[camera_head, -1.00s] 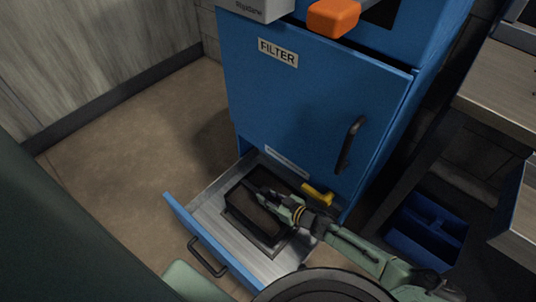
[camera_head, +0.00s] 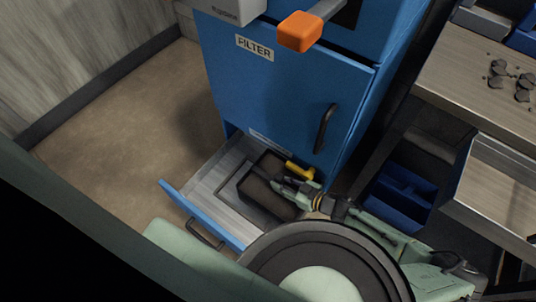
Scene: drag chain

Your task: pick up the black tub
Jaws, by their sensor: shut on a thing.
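The black tub (camera_head: 264,194) is a dark, open rectangular box with a brownish inside. It sits at the right side of the open drawer (camera_head: 228,208), tilted a little in the picture; I cannot tell if it is clear of the drawer floor. My gripper (camera_head: 284,185) reaches in from the right and is shut on the tub at its right wall. The fingertips are dark and hard to make out against the tub. My arm and a round part of my body hide the drawer's near right corner.
A yellow object (camera_head: 299,170) lies just behind my gripper at the cabinet's foot. The blue cabinet (camera_head: 280,95) with the FILTER label stands over the drawer. A blue divided bin (camera_head: 400,194) stands at right, below a workbench (camera_head: 490,80) with dark lumps. Floor at left is clear.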

